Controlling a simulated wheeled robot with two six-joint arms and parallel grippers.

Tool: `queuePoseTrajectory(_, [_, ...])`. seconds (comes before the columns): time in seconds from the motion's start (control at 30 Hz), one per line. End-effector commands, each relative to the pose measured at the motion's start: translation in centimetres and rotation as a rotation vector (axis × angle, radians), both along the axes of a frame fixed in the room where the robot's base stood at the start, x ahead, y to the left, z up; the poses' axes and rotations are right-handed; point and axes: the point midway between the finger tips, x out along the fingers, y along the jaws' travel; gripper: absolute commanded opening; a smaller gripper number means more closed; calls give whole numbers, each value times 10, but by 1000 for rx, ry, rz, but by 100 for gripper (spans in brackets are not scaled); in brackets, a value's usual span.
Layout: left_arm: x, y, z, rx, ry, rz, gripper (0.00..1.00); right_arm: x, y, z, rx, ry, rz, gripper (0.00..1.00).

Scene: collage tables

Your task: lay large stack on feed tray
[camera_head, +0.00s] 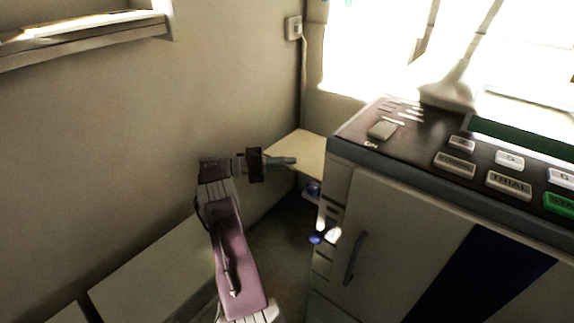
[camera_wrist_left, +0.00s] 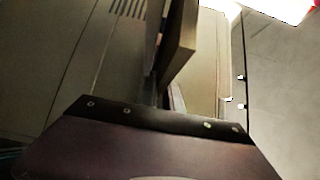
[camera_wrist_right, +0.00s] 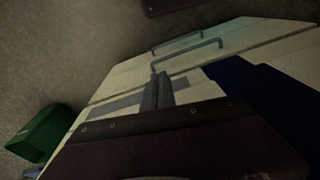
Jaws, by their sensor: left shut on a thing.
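My left gripper (camera_head: 285,160) reaches in from the left beside the copier-like machine, its jaws over the edge of a pale tan flat surface (camera_head: 306,148). I cannot tell if this surface is the feed tray or part of the stack. In the left wrist view a thick tan slab (camera_wrist_left: 181,48) stands on edge at the jaws; it looks like the large stack, and the left gripper is shut on it. My right gripper (camera_wrist_right: 158,90) shows only in the right wrist view, with its fingers together and nothing visible between them.
The machine (camera_head: 385,220) fills the right side, with a handle and a dark top panel with buttons. A plain wall (camera_head: 110,120) is on the left, with a low pale cabinet (camera_head: 150,270) below. A green box (camera_wrist_right: 38,133) shows in the right wrist view.

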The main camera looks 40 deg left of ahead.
Motion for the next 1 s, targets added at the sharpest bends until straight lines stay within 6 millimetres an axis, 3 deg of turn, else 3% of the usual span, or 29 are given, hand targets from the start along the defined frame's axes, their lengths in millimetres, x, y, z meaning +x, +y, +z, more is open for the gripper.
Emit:
queuePoseTrajectory(0.8, [0, 0, -11, 1, -3, 0, 0, 0, 0, -3, 0, 0, 0, 0])
queuePoseTrajectory(0.83, [0, 0, -10, 1, -3, 0, 17, 0, 0, -2, 0, 0, 0, 0])
queuePoseTrajectory(0.9, [0, 0, -10, 1, -2, 0, 34, 0, 0, -2, 0, 0, 0, 0])
queuePoseTrajectory(1.0, [0, 0, -10, 1, -2, 0, 34, 0, 0, -2, 0, 0, 0, 0])
